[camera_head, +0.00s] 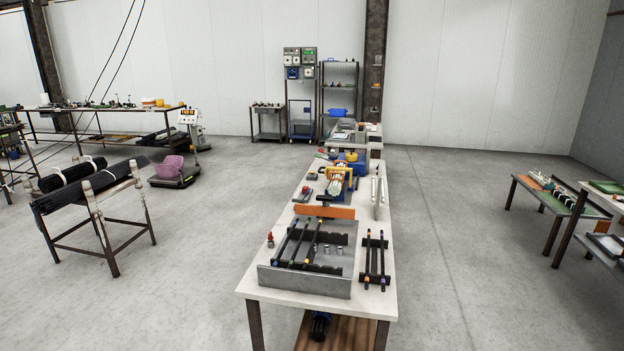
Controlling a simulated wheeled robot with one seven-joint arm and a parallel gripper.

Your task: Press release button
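No release button can be made out for certain at this size. A long white worktable (262,283) runs away from me in the middle of the head view. A blue and yellow machine (338,182) stands on it towards the far end. A grey metal tray (303,283) at the near end holds several dark rods (293,243) and small silver cylinders. A small red-topped item (270,240) stands upright left of the tray. A dark rack (374,262) with rods having coloured ends lies right of the tray. My gripper is not in view.
An orange block (325,212) lies behind the tray. A rack of black rolls (92,190) and a scale with a purple bin (172,167) stand left. Low tables (552,203) stand right. Floor is clear on both sides of the worktable.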

